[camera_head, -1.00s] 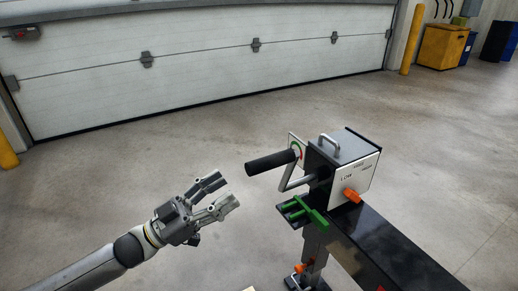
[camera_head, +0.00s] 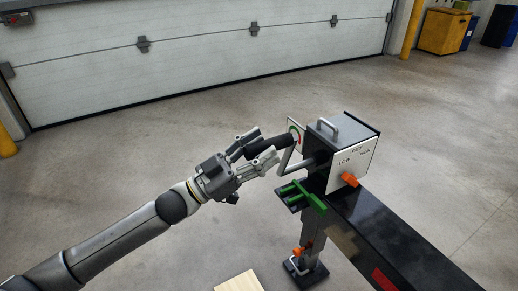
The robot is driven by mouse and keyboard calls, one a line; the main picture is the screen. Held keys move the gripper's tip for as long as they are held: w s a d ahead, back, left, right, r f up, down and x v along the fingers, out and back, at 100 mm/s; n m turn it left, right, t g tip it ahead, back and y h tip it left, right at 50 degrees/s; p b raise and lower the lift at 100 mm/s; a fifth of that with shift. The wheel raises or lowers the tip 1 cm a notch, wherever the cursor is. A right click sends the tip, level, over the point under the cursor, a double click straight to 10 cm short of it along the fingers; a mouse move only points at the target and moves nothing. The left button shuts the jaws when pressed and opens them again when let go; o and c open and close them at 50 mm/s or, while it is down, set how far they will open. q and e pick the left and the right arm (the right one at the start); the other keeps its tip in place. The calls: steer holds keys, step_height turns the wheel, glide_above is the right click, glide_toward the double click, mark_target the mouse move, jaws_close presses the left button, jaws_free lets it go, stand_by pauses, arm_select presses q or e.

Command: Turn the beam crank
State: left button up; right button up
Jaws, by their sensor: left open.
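The beam crank has a black cylindrical handle (camera_head: 272,149) on a bent metal arm (camera_head: 291,164) that runs into a grey box (camera_head: 345,148). The box has a white front plate, and it stands on the end of a dark beam (camera_head: 400,241). My left gripper (camera_head: 262,148) is at the handle's left end, with its fingers open on either side of the handle. Part of the handle is hidden by the fingers, and I cannot tell whether they touch it. My right gripper is not in view.
A green bracket (camera_head: 305,194) and an orange knob (camera_head: 350,179) sit near the crank. A support leg (camera_head: 311,240) stands under the beam. A pale wooden board (camera_head: 240,283) lies below. A closed white garage door (camera_head: 200,50) is behind, with clear concrete floor before it.

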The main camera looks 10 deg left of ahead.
arm_select(q)
steer(key=shift+c, duration=0.3)
jaws_close()
steer(key=shift+s, duration=0.1)
